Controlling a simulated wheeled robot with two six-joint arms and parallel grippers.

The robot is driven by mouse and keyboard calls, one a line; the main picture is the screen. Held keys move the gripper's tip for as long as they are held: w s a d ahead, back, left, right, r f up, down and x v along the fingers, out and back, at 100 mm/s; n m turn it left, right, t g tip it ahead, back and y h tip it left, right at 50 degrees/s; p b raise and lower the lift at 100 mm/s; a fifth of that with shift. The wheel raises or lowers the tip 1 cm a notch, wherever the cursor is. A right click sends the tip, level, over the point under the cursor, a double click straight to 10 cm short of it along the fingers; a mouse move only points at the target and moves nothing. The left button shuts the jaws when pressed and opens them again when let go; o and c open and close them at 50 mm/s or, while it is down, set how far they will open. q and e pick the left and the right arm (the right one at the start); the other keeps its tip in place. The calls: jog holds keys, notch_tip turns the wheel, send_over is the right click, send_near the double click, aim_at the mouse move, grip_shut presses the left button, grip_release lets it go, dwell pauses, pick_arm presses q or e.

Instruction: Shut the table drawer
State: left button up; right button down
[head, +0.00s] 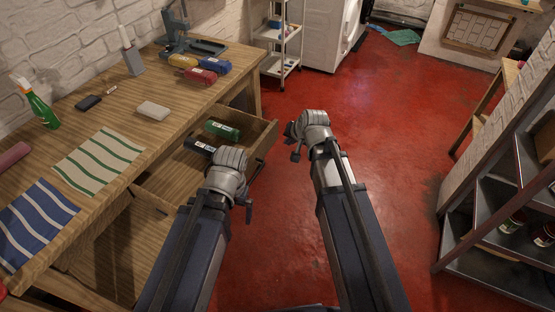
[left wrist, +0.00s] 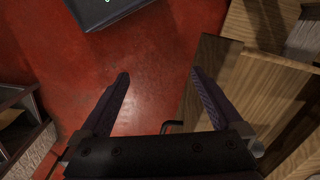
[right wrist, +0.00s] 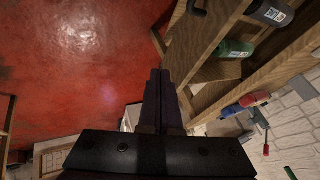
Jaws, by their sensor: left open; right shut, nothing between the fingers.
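The wooden table (head: 150,88) stands along the left wall, and its drawer (head: 262,139) is pulled out toward the open floor. A green can (head: 222,130) and a dark bottle (head: 199,146) lie in it. My right gripper (head: 294,140) is shut and empty, just outside the drawer's far corner. In the right wrist view its fingertips (right wrist: 160,72) appear beside the drawer front. My left arm hides part of the drawer.
The tabletop holds a striped green cloth (head: 98,162), a blue cloth (head: 37,222), a spray bottle (head: 37,105) and several small items. A white trolley (head: 283,60) stands behind. A dark shelf (head: 500,215) is at the right. The red floor (head: 385,130) between is clear.

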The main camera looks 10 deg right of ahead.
jog(key=d, duration=0.1)
jog(key=b, duration=0.8)
send_near(271, 143)
jog(key=d+x, duration=0.1)
jog(key=x, duration=0.4)
pick_arm(q)
notch_tip(271, 143, down, 9)
jog(key=shift+s, duration=0.35)
pick_arm(e)
jog(key=shift+a+f+m+t, duration=0.1)
jog(key=shift+a+m+t, duration=0.2)
jog(key=shift+a, duration=0.05)
pick_arm(q)
jog(key=shift+d+f, duration=0.1)
jog(key=shift+w+a, duration=0.65)
jog(key=shift+a, duration=0.3)
pick_arm(e)
jog(key=w+a, duration=0.5)
jog(key=a, duration=0.2)
jog(key=w+a, duration=0.5)
jog(key=a, duration=0.3)
jog(key=w+a, duration=0.5)
jog(key=a, duration=0.2)
jog(key=shift+w+a, duration=0.15)
jog(key=shift+w, duration=0.2)
